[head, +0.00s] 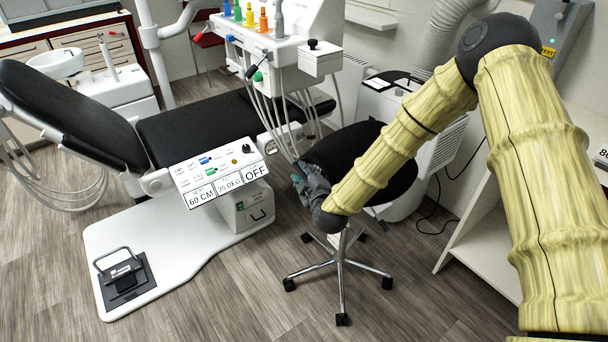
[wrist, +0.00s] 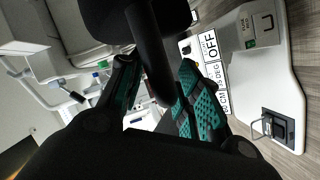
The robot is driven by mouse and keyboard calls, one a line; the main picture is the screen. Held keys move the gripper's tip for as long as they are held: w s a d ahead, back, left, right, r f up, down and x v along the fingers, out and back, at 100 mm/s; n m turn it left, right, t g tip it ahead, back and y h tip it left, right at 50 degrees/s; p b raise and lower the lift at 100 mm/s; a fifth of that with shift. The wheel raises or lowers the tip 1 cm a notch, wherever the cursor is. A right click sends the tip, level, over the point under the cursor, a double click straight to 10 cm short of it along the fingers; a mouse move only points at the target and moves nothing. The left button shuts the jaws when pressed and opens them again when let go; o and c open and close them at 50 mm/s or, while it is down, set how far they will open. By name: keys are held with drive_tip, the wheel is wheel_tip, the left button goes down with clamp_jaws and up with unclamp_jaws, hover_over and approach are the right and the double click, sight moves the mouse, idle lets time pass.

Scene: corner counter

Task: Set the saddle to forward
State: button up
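A black saddle stool stands on a chrome wheeled base (head: 342,268); its black seat (head: 345,148) is in the middle of the head view, partly hidden by my arm. My gripper (head: 308,182) is at the seat's near left side. In the wrist view my gripper (wrist: 158,62) has its green-padded fingers on either side of a dark bar (wrist: 150,45). The bar runs down from a black padded part (wrist: 105,15) at the top. The fingers stand apart, but I cannot tell whether they grip the bar.
A dental chair (head: 195,125) stands left of the stool, with a labelled control panel (head: 218,172) close to my gripper. A foot pedal (head: 122,273) sits on its white base. An instrument unit (head: 290,45) stands behind. Clear floor (head: 230,305) lies in front; a white cabinet (head: 490,225) stands right.

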clamp_jaws()
drive_tip(key=shift+f, duration=0.1)
drive_tip(key=shift+s+a+f+n+b, duration=0.1)
drive_tip(key=shift+f+n+b, duration=0.2)
drive_tip(key=shift+f+b, duration=0.35)
drive_tip(key=shift+f+n+t+b, duration=0.35)
drive_tip(key=shift+f+b, duration=0.35)
drive_tip(key=shift+f, duration=0.25)
unclamp_jaws()
